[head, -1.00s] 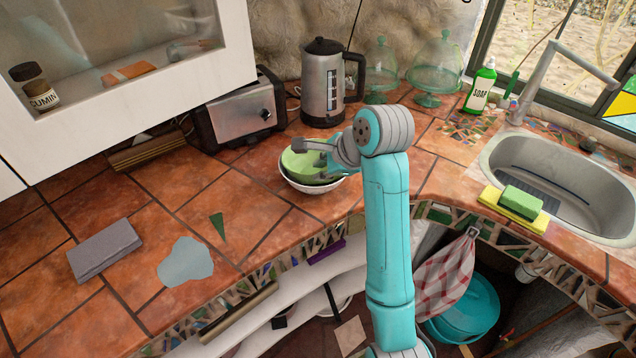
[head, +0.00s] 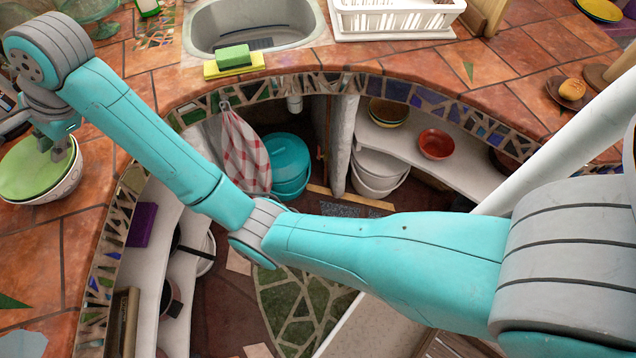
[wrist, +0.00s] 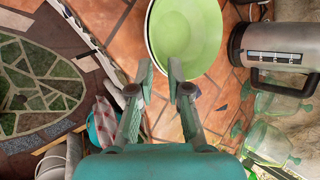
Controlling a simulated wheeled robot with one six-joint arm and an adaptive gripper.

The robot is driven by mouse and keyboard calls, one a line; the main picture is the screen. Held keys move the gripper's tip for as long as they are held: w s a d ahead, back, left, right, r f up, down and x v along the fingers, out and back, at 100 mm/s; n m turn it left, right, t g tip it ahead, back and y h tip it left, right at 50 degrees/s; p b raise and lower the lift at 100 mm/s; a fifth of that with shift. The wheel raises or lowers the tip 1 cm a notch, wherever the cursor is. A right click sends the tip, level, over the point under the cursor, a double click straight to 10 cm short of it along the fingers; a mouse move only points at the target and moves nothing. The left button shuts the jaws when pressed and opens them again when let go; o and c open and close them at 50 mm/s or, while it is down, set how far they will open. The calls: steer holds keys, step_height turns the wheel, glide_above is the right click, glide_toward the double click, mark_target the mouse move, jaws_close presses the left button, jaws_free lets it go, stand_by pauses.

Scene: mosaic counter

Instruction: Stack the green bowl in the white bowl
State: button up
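The green bowl (head: 35,165) sits inside the white bowl (head: 68,186) on the tiled counter, at the left edge of the head view. In the wrist view the green bowl (wrist: 192,35) fills the top middle, with the white bowl's rim (wrist: 149,35) showing along its left side. My gripper (head: 55,148) is at the bowls' rim in the head view. In the wrist view my gripper's fingers (wrist: 161,70) are apart with a gap between them, near the bowls' near edge. Whether a finger touches a rim cannot be told.
A metal kettle (wrist: 275,45) and green glass domes (wrist: 270,125) stand right of the bowls in the wrist view. The sink (head: 250,28), a sponge (head: 234,57) and a white dish rack (head: 395,18) are along the counter. Open shelves lie below the counter edge.

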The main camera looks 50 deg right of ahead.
steer(key=s+d+f+n+t, duration=0.1)
steer(key=s+d+f, duration=0.2)
steer(key=f, duration=0.7)
steer(key=s+d+f+n+t, duration=0.1)
steer(key=s+d+f+t, duration=0.15)
steer(key=f, duration=0.75)
steer(key=s+d+f+n+t+h, duration=0.1)
steer(key=s+d+f+n, duration=0.1)
steer(key=s+d+f, duration=0.4)
steer(key=s+d+f+n+t+h, duration=0.15)
steer(key=s+f, duration=0.25)
steer(key=s, duration=0.5)
steer(key=s+d+n+t+h, duration=0.1)
steer(key=s+d+n, duration=0.15)
steer(key=s, duration=0.75)
steer(key=s+d+n+t+h, duration=0.15)
steer(key=s+d, duration=0.25)
steer(key=s, duration=0.5)
steer(key=s+d+r+n+t, duration=0.1)
steer(key=s+r+n, duration=0.4)
steer(key=s+r, duration=0.6)
steer(key=v, duration=0.3)
steer(key=shift+s+d, duration=0.4)
steer(key=shift+f+n, duration=0.1)
steer(key=shift+n, duration=0.15)
